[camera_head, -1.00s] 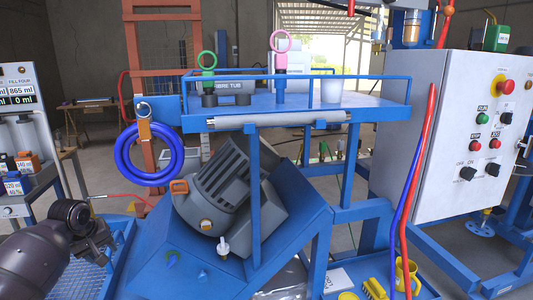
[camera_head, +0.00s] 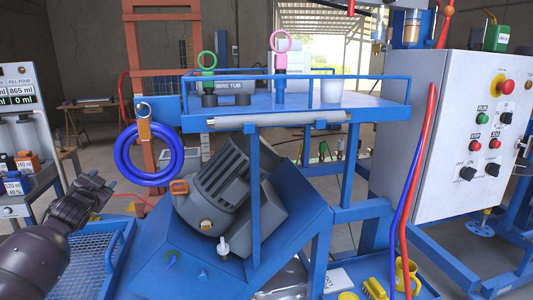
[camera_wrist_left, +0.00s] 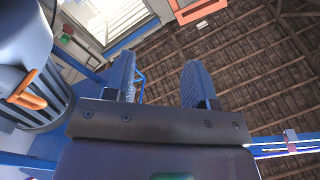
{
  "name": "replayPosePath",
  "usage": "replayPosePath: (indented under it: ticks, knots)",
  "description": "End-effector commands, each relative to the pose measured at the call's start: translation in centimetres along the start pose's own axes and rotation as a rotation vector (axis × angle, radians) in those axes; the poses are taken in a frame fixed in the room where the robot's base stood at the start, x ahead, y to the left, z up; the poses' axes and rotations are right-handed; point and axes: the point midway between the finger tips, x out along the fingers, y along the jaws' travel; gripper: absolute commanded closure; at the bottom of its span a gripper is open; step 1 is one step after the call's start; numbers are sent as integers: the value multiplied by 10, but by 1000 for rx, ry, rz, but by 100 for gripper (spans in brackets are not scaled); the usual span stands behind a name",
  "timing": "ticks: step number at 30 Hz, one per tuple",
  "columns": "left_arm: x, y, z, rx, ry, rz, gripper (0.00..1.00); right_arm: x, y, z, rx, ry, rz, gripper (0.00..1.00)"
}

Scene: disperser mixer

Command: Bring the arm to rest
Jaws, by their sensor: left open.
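My left gripper (camera_head: 100,188) is at the left of the head view, over the blue mesh tray and left of the hanging blue ring. Its jaws are open and hold nothing. In the left wrist view its two fingers (camera_wrist_left: 160,85) stand apart with the roof showing between them. My left arm comes in from the lower left corner. The right gripper does not show in either view.
The blue ring (camera_head: 148,154) hangs close to the right of the gripper. The motor (camera_head: 217,192) sits on the blue frame beyond. The mesh tray (camera_head: 97,238) lies below. A control box (camera_head: 459,137) stands at the right.

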Motion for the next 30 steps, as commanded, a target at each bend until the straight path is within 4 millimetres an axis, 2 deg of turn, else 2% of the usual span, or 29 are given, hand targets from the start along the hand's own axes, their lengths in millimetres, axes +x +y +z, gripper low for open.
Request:
replayPosePath:
  ticks: [1,8,11,15,21,27,30]
  knots:
    - [-9,23,18,-14,-23,29,49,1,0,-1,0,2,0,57]
    - [-50,88,60,-59,-67,110,49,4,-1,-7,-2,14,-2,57]
    - [-78,123,83,-88,-95,153,49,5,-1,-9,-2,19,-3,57]
    - [-131,178,118,-145,-144,219,49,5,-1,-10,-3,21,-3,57]
    - [-218,242,154,-242,-221,292,49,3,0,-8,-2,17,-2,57]
    - [-307,287,175,-348,-304,336,49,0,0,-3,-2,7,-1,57]
    - [-351,303,180,-402,-348,346,49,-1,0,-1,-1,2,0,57]
